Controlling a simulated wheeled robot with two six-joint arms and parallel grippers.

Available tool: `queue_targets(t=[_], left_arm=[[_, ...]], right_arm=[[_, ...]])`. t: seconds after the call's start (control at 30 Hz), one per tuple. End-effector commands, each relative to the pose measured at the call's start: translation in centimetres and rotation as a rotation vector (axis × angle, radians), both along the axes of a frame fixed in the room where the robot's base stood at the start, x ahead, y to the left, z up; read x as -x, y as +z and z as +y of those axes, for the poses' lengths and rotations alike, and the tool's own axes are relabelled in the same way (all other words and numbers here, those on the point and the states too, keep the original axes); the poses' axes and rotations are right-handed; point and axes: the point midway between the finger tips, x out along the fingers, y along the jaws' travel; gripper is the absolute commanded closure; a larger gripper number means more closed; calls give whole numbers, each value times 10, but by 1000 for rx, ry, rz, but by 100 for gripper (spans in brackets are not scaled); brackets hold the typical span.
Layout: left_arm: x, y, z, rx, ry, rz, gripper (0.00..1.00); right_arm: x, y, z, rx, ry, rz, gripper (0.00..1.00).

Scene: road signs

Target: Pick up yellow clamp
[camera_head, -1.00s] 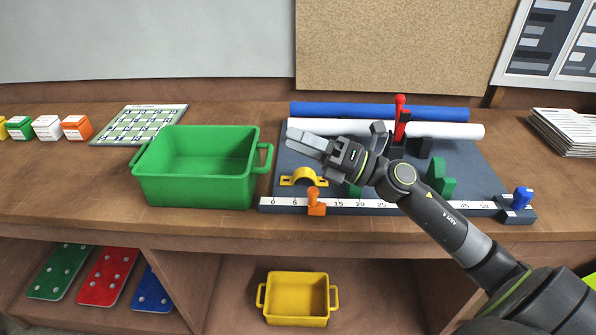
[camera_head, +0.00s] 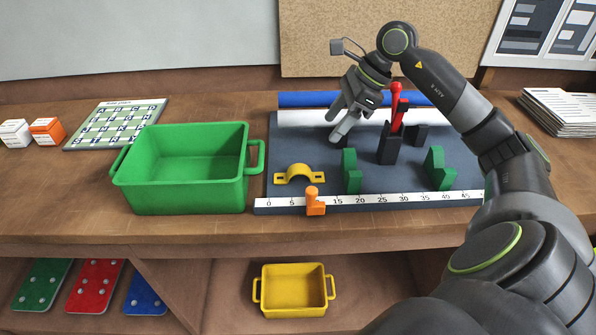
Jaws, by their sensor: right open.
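The yellow clamp (camera_head: 299,174) is a small arched bracket with two flat feet. It lies on the dark grey board, near the board's left edge, behind the ruler strip. My right gripper (camera_head: 339,124) is open and empty, with its fingers pointing down and left. It hangs above the back part of the board, behind and to the right of the clamp and apart from it. My left gripper is not in view.
A green bin (camera_head: 184,193) stands left of the board (camera_head: 320,160). An orange stop (camera_head: 314,201) is on the ruler (camera_head: 385,199) in front of the clamp. Green blocks (camera_head: 351,171) and a red-handled toggle clamp (camera_head: 391,130) stand to the right. White and blue rolls lie behind.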

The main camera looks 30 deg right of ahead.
Motion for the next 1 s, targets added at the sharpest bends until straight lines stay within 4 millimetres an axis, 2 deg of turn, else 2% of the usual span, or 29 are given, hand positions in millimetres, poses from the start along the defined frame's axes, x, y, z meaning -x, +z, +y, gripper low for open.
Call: queue_targets(t=[0.03, 0.6, 0.87, 1.0], left_arm=[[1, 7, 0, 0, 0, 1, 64], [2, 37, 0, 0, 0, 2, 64], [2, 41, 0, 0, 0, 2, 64], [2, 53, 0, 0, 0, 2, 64]], right_arm=[[-2, -5, 6, -6, 3, 2, 42], [-24, -77, 41, -10, 1, 1, 42], [-27, -91, 46, -6, 1, 0, 42], [-30, -99, 51, -9, 1, 3, 42]])
